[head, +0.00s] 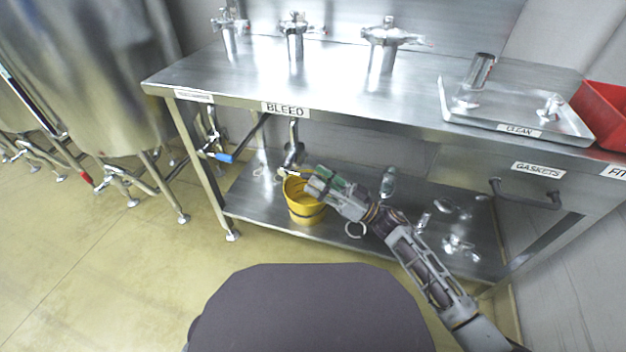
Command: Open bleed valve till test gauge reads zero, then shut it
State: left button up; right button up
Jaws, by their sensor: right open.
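A white BLEED label (285,110) is on the front edge of the steel bench. Below it, a metal bleed pipe with its valve (293,150) hangs down above a yellow bucket (303,208) on the lower shelf. My right gripper (312,184) reaches in from the lower right and is open at the bucket's rim, below the valve. It covers part of the bucket; whether it touches either is unclear. The valve's handle position cannot be made out. I cannot pick out a gauge face or reading. My left gripper is not in view.
A blue-handled lever (222,157) is left of the bleed pipe. Metal fittings lie on the lower shelf (262,215). Valve-like fittings (388,42) stand on the bench top, with a CLEAN tray (480,118) and red bin (603,112) at right.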

jog(key=shift+x, duration=1.05)
grip_shut()
